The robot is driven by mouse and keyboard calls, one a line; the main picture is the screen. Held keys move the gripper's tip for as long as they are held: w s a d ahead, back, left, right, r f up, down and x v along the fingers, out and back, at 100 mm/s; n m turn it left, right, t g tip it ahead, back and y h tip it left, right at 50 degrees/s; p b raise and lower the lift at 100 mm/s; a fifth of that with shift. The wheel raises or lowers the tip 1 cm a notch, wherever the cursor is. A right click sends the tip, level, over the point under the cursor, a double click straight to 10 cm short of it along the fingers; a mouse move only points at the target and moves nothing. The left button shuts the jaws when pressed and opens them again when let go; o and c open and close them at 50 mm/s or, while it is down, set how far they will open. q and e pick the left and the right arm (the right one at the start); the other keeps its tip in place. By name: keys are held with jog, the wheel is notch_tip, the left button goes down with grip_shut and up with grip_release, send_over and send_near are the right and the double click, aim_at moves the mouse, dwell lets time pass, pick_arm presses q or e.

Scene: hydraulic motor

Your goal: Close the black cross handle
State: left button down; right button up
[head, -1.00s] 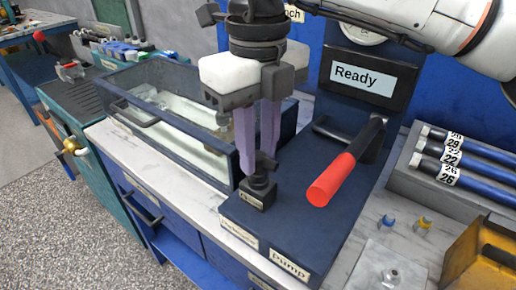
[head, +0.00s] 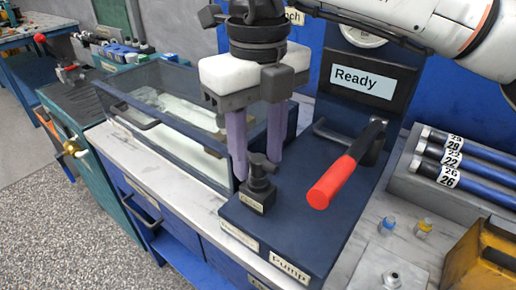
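The black cross handle (head: 260,168) stands on a small black valve block (head: 257,195) at the near left part of the dark blue pump base. My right gripper (head: 257,172) points down over it from above. Its two purple fingers are spread, one at the left and one at the right of the handle. The fingertips reach about the handle's height. I cannot tell whether either finger touches it. My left gripper is out of view.
A lever with a red grip (head: 332,182) rises right of the handle. A glass-walled tank (head: 165,142) stands close at the left. A "Ready" display (head: 363,78) is behind. Blue cylinders (head: 470,172) lie in a grey rack at the right.

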aim_at(258, 157)
notch_tip(258, 157, up, 10)
jog(key=p, duration=0.1)
jog(key=shift+r+p, duration=0.2)
jog(key=shift+p, duration=0.1)
